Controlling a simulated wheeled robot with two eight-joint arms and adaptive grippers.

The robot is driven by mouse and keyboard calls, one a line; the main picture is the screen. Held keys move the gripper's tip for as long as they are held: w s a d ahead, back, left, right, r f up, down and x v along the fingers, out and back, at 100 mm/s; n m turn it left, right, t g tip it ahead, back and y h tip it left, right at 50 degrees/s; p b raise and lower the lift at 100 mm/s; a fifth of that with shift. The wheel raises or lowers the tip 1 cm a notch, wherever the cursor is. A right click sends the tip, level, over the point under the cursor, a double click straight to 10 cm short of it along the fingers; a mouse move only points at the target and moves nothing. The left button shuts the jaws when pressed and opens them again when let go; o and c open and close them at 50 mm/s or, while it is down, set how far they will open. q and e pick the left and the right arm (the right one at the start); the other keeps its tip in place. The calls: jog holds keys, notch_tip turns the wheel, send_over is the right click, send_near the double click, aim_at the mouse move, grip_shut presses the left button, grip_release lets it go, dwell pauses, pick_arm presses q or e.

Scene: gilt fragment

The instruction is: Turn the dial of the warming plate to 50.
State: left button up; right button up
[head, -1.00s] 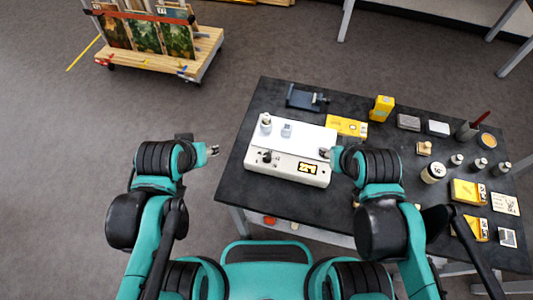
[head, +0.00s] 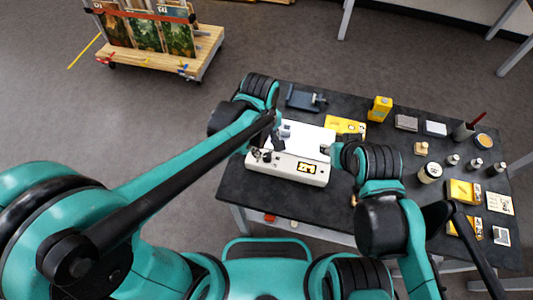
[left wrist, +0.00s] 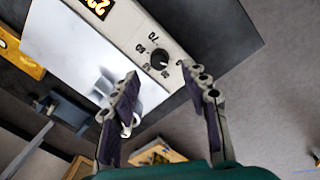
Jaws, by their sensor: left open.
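The warming plate (head: 311,140) is a white box on the dark table, with a display (head: 307,168) on its front panel. Its black dial (left wrist: 160,58) shows in the left wrist view, with printed numbers around it, 70 among them. My left gripper (head: 267,150) reaches over the plate's left part, its fingers near the dial in the head view. In the left wrist view my left gripper (left wrist: 160,74) is open, the dial showing just beyond the gap between its fingertips. The dial's exact setting is hard to read. My right gripper (head: 326,150) is at the plate's right end, its jaws too small to judge.
A yellow box (head: 380,109), a jar (head: 430,173) and several small items fill the table's right half. A dark device (head: 303,98) lies behind the plate.

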aim_at(267, 156)
pick_arm(q)
notch_tip(267, 156, down, 5)
jog(key=shift+w+d+f+b, duration=0.1)
jog(key=shift+w+f+b, duration=0.05)
jog(key=shift+b, duration=0.65)
grip_shut()
